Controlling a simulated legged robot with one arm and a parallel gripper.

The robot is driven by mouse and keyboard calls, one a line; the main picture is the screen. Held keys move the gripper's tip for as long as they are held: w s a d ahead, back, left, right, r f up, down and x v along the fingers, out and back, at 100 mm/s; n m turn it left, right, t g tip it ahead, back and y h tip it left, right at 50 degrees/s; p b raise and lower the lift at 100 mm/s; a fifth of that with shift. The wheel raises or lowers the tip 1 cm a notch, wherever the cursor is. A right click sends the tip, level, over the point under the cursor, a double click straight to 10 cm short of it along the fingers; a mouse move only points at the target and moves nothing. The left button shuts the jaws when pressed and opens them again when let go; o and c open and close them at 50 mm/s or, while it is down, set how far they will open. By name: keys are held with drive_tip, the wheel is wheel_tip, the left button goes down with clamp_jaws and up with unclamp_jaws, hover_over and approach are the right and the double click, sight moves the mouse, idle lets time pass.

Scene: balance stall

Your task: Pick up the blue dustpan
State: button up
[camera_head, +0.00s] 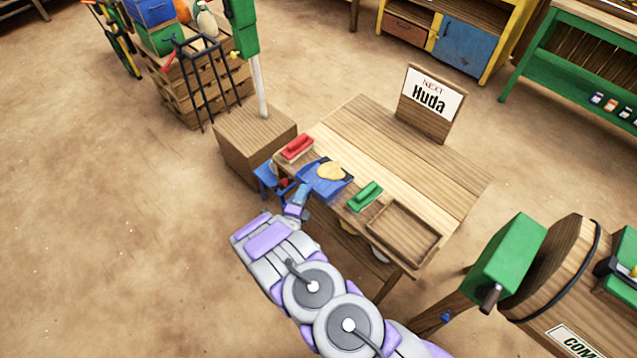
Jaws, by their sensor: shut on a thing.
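The blue dustpan (316,187) is at the front left edge of the wooden table, with its pan over the tabletop. A pale yellow, flat lump (331,171) lies in or on the pan, which has a dark part behind it. My gripper (286,185) is at the table's left edge, at the handle side of the dustpan, and is shut on it. The fingers are small and partly hidden by my arm. I cannot tell whether the pan touches the tabletop.
A red brush (297,148) and a green brush (365,196) lie on the table beside the dustpan. An empty wooden tray (397,234) is at the right. A sign (431,103) stands at the back. A wooden box with a post (255,140) stands close to the left.

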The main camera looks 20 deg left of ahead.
drive_tip(key=shift+f, duration=0.1)
clamp_jaws()
wheel_tip(320, 180, up, 10)
drive_tip(key=shift+r+p, duration=0.1)
drive_tip(key=shift+p, duration=0.8)
